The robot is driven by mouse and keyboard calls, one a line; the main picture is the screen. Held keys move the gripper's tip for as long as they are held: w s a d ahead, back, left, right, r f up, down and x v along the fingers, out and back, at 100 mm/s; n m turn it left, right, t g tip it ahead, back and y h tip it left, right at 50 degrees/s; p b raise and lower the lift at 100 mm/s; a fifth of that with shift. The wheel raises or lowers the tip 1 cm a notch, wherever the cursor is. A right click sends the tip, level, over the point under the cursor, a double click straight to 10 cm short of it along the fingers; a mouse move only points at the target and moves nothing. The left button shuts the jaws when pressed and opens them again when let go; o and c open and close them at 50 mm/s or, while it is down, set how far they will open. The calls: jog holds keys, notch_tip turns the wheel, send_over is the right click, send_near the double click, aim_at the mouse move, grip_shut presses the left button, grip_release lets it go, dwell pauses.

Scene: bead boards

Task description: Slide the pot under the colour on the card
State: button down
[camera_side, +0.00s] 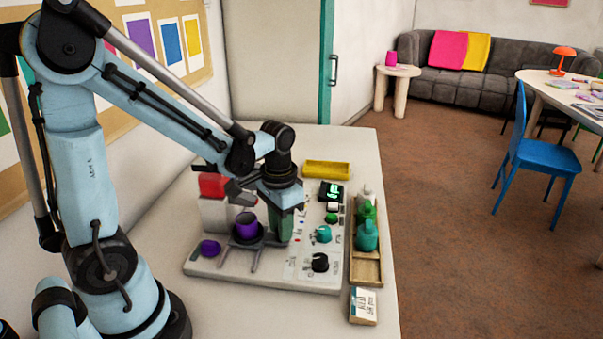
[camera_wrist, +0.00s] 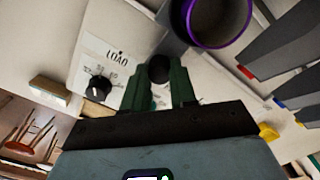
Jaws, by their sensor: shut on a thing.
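A dark pot with a purple rim (camera_side: 247,226) stands on the white machine's base, on dark rails. It shows at the top of the wrist view (camera_wrist: 190,22). My gripper (camera_side: 281,238) is just right of the pot, pointing down. In the wrist view its green fingers (camera_wrist: 159,82) are shut on a dark round knob (camera_wrist: 158,67). A grey bar runs from the knob toward the pot. A small black panel with a green mark (camera_side: 331,192) is behind the gripper; I cannot tell whether it is the card. The inside of the pot looks dark.
A red block (camera_side: 212,185) sits on a white housing behind the pot, partly hidden by my arm. A purple dome (camera_side: 210,247) is at the left. Teal (camera_side: 323,234) and black (camera_side: 320,262) knobs are at the right. A wooden tray (camera_side: 366,271) holds bottles; a yellow tray (camera_side: 327,170) lies behind.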

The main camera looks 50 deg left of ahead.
jog(key=shift+w+a, duration=1.35)
jog(key=shift+w, duration=0.05)
jog(key=c, duration=0.9)
grip_release()
notch_tip(320, 180, up, 12)
jog(key=shift+r, duration=0.1)
jog(key=s+d+f+t, duration=0.1)
jog(key=d+t, duration=0.1)
jog(key=s+d+f+t, duration=0.1)
jog(key=s+d+t, duration=0.1)
jog(key=d, duration=0.1)
jog(key=s+d+t, duration=0.1)
jog(key=d+t, duration=0.1)
jog(key=t, duration=0.1)
jog(key=shift+s+d+f, duration=0.15)
jog(key=shift+d+f, duration=0.05)
jog(key=shift+f, duration=0.2)
